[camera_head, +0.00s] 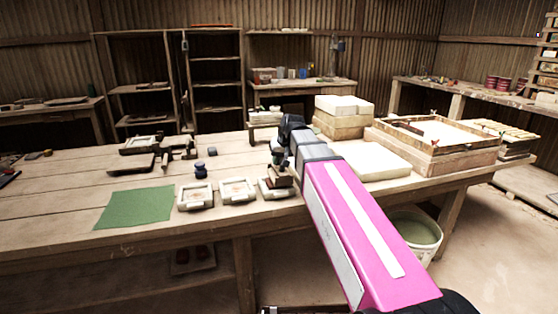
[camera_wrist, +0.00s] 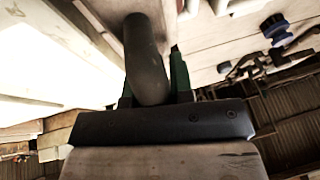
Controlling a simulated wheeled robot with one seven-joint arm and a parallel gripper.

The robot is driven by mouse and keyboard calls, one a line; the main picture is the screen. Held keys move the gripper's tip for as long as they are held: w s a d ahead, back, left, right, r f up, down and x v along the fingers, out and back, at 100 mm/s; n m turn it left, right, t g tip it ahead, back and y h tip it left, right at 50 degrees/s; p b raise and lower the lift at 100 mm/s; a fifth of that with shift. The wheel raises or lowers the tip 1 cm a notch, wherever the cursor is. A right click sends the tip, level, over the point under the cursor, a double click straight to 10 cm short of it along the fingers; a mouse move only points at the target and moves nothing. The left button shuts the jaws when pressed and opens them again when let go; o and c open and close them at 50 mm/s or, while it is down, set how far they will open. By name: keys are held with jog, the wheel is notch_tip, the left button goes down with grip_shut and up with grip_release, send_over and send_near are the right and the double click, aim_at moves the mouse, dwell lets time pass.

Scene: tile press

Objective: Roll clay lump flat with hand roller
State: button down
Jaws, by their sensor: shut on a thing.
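My gripper (camera_head: 279,160) hangs low over the table's near half, just above the right-hand small frame. It is shut on a tool that I take for the hand roller. In the wrist view its thick dark grey rod (camera_wrist: 148,62) lies at the green fingers, with a dark screwed bar and a pale block below. In the head view a small brown piece (camera_head: 281,178) shows under the gripper; I cannot tell whether it is the tool or something in the frame. I cannot make out a separate clay lump. The gap under the tool is hidden.
Two small pale frames (camera_head: 195,196) (camera_head: 236,190) sit left of the gripper, beside a green mat (camera_head: 136,207). Dark blue knobs (camera_head: 200,170) stand behind. A white slab (camera_head: 371,161), stacked blocks (camera_head: 341,119) and a large wooden tray (camera_head: 455,158) fill the right.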

jog(key=shift+s+a+f, duration=0.15)
jog(key=shift+s+a, duration=0.1)
jog(key=shift+a, duration=0.6)
jog(key=shift+s+a+f, duration=0.1)
jog(key=shift+s+a, duration=0.05)
jog(key=shift+a, duration=0.3)
jog(key=shift+s+a+f, duration=0.1)
jog(key=shift+a, duration=0.3)
jog(key=shift+w+d+r, duration=0.1)
jog(key=shift+w+d, duration=0.05)
jog(key=shift+d, duration=0.35)
jog(key=shift+w+d+r, duration=0.1)
jog(key=shift+w+d, duration=0.05)
jog(key=shift+d, duration=0.3)
jog(key=shift+r, duration=3.5)
